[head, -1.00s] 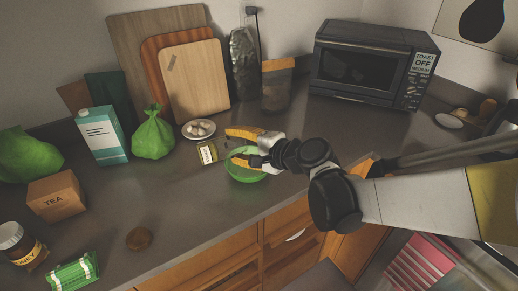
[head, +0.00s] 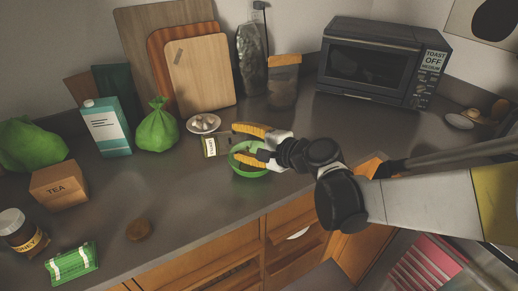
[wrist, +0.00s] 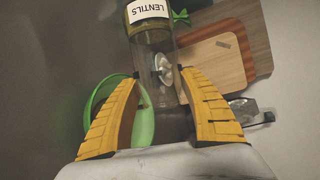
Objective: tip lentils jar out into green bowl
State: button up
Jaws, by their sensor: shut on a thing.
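The lentils jar is clear, with a white label and yellow-green contents at its labelled end. In the wrist view the jar (wrist: 150,32) lies between the yellow fingertips of my gripper (wrist: 159,75), which is shut on it. In the head view the jar (head: 214,146) lies sideways, its labelled end to the left, just left of my gripper (head: 239,143). The green bowl (head: 250,174) stands on the counter under the fingers and partly hidden by them. The bowl also shows behind the left finger in the wrist view (wrist: 144,128). I cannot tell what the bowl contains.
A small plate with garlic (head: 204,124) stands behind the jar. A green bag (head: 157,128), a carton (head: 107,127) and cutting boards (head: 200,75) stand back left. A microwave (head: 370,65) is back right. The front counter holds a brown round item (head: 139,229).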

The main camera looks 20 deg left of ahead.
jog(key=shift+w+d+m+y+b, duration=0.2)
jog(key=shift+m+y+b, duration=0.35)
jog(key=shift+b, duration=0.2)
dwell(0.9)
